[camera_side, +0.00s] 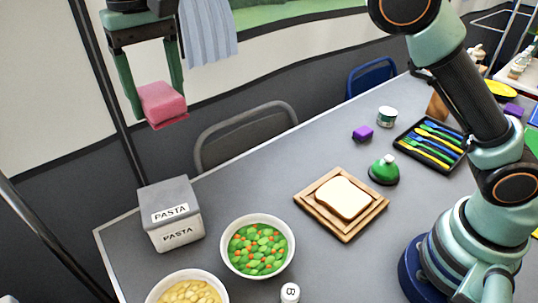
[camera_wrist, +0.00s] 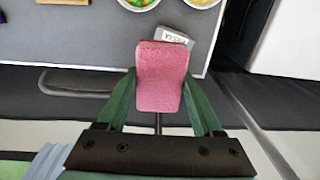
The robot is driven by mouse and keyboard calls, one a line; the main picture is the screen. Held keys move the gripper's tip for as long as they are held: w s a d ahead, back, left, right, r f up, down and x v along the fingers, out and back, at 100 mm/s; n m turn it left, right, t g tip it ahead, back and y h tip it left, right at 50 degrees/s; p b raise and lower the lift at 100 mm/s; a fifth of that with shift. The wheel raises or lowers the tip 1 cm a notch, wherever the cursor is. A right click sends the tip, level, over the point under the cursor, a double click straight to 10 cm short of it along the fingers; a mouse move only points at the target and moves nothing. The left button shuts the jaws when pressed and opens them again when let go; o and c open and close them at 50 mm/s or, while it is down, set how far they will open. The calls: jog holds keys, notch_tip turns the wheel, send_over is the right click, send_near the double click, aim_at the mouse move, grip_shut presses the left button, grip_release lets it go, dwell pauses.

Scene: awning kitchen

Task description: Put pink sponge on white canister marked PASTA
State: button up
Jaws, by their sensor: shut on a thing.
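The pink sponge (camera_side: 162,104) is held in the air between the green fingers of my gripper (camera_side: 157,98), at the upper left of the side view. In the wrist view the sponge (camera_wrist: 160,76) sits between both fingertips of my gripper (camera_wrist: 160,92). The white canister marked PASTA (camera_side: 172,228) stands on the table's left corner, with a grey top, below the sponge in the side view. In the wrist view the canister (camera_wrist: 176,37) is partly hidden behind the sponge's far end.
A bowl of green and orange vegetables (camera_side: 257,271) stands right of the canister, and a bowl of yellow food (camera_side: 187,292) in front. Bread (camera_side: 343,197) lies on a wooden board. A grey chair (camera_side: 246,135) stands behind the table edge. A blue cloth (camera_side: 207,30) hangs near my gripper.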

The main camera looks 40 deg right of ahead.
aim_at(187, 200)
notch_tip(187, 200, down, 20)
jog(key=shift+r, duration=0.15)
dwell(0.4)
jog(key=shift+f, duration=0.2)
jog(key=o, duration=1.3)
jog(key=shift+r, duration=0.1)
